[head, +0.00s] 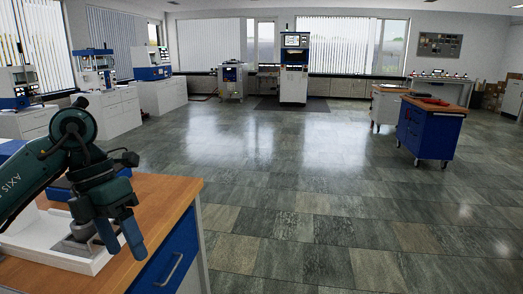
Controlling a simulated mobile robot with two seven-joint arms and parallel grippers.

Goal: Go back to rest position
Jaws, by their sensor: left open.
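My left gripper (122,242) hangs at the lower left, with its blue fingers pointing down. It is open, with a small gap between the fingers and nothing visible between them. It is over the right edge of a white tray (78,265) on a wooden-topped workbench (160,195). A grey metal item (35,232) lies in the tray, partly hidden by my arm. My right gripper is not in view.
The workbench has a blue drawer (170,262) on its right side. Tiled floor to the right is open. A blue wheeled cabinet (425,130) stands at the right. A tall machine (294,70) and white cabinets with lab devices line the walls.

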